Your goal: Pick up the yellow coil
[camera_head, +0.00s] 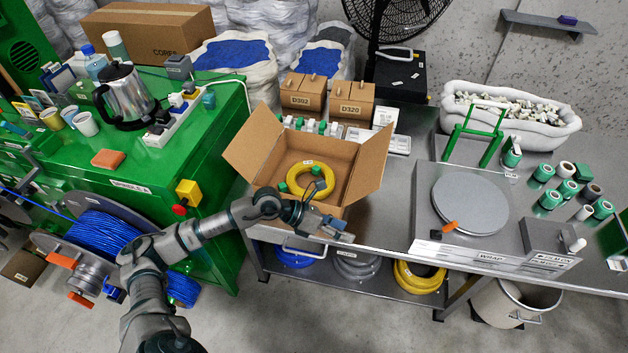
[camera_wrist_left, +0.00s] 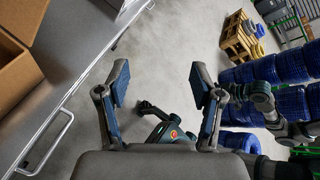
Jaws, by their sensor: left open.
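A yellow coil (camera_head: 322,187) with green ties lies inside an open cardboard box (camera_head: 264,139) on the metal bench. A second yellow coil (camera_head: 418,279) lies on the shelf under the bench. My left gripper (camera_head: 338,229) is at the box's near side, by the bench's front edge, apart from the coil in the box. Its two fingers are spread with nothing between them in the left wrist view (camera_wrist_left: 160,85). My right gripper is not seen.
The box flaps stand out around its opening. A round grey plate (camera_head: 470,203) and tape rolls (camera_head: 568,190) are on the bench to the right. A green cabinet (camera_head: 215,150) with a kettle (camera_head: 125,95) stands left. A blue cable reel (camera_head: 100,235) is below it.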

